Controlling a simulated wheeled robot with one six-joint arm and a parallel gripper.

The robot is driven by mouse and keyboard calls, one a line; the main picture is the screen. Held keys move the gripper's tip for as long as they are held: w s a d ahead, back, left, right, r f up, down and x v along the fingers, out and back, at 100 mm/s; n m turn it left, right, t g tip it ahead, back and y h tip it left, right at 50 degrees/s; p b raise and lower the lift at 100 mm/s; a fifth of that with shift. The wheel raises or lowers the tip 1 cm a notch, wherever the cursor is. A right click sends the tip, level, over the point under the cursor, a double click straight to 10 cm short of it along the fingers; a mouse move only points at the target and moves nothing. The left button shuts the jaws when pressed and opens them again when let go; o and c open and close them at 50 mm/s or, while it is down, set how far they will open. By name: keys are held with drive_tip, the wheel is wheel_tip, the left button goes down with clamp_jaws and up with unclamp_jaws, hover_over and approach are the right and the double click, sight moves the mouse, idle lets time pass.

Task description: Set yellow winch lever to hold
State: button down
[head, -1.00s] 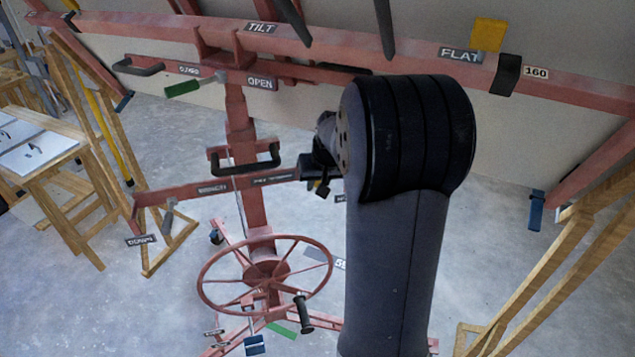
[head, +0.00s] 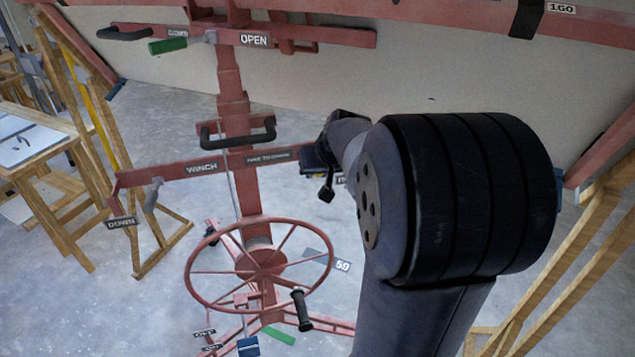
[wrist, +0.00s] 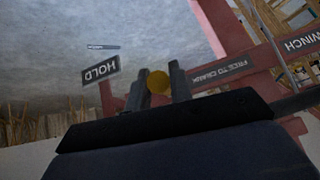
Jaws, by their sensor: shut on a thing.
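The round yellow knob of the winch lever (wrist: 158,80) sits between the two dark fingers of my gripper (wrist: 158,86), which is shut on it. A "HOLD" plate (wrist: 100,70) is just left of the fingers in the wrist view, apart from the knob. The red winch bar (wrist: 240,72), marked "FREE TO CRANK", is to the right. In the head view my gripper (head: 326,182) is partly seen at the right end of the winch bar (head: 200,169), where my arm hides the yellow lever.
A red handwheel (head: 262,264) with a black crank grip (head: 302,310) is below the bar. A black handle (head: 238,134) sticks out above it. Wooden trestles stand at left (head: 70,170) and right (head: 560,260).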

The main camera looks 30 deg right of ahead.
wheel_tip(320, 180, down, 7)
drive_tip(key=t+h+b, duration=0.1)
drive_tip(key=t+b, duration=0.5)
drive_tip(key=b, duration=2.2)
drive_tip(key=shift+w+f+b, duration=0.2)
drive_tip(key=shift+w+b, duration=0.15)
drive_tip(key=shift+w, duration=0.05)
drive_tip(key=shift+d+t+b, duration=0.1)
drive_tip(key=shift+t+b, duration=0.4)
drive_tip(key=shift+b, duration=0.3)
drive_tip(key=c, duration=1.3)
unclamp_jaws()
drive_tip(key=shift+w, duration=0.1)
drive_tip(key=shift+r, duration=0.1)
